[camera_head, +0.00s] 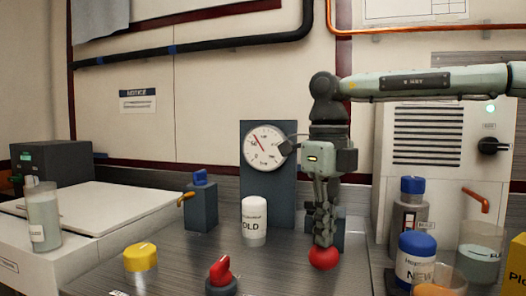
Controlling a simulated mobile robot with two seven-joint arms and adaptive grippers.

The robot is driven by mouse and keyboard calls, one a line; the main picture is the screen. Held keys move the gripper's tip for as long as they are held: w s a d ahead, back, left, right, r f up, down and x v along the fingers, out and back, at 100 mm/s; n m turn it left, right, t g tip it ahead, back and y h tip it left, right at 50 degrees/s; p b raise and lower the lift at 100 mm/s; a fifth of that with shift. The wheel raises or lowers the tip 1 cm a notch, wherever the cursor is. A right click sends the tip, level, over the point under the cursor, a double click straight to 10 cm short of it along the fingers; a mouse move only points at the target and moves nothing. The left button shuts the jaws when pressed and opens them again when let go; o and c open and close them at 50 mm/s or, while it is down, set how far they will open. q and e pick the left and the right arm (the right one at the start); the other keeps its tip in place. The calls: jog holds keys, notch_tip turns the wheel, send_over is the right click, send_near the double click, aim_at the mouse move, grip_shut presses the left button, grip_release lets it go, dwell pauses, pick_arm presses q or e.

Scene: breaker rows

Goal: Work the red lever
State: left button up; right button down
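A red ball-shaped knob (323,258) shows low in the middle of the head view, in front of a small dark grey-blue block (340,236). It looks like the end of a lever; the shaft is hidden behind my fingers. My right gripper (325,240) points straight down, its fingertips at the top of the red ball. The fingers look close together, but I cannot tell whether they are shut or touch the ball. A second red part, a pointed knob on a dark round base (220,285), stands on the worktop to the left. My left gripper is not in view.
A white "OLD" jar (254,222) stands before a gauge (264,147) on a dark panel. A yellow knob (140,257) and a blue-topped valve box (201,207) are left. A "NEW" jar (416,262) and a beaker (480,251) crowd the right.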

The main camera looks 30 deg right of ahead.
jog(key=shift+r, duration=0.1)
notch_tip(320, 180, up, 6)
jog(key=p, duration=0.5)
notch_tip(320, 180, up, 2)
jog(key=shift+r+p, duration=0.15)
jog(key=shift+p, duration=0.25)
dwell(0.7)
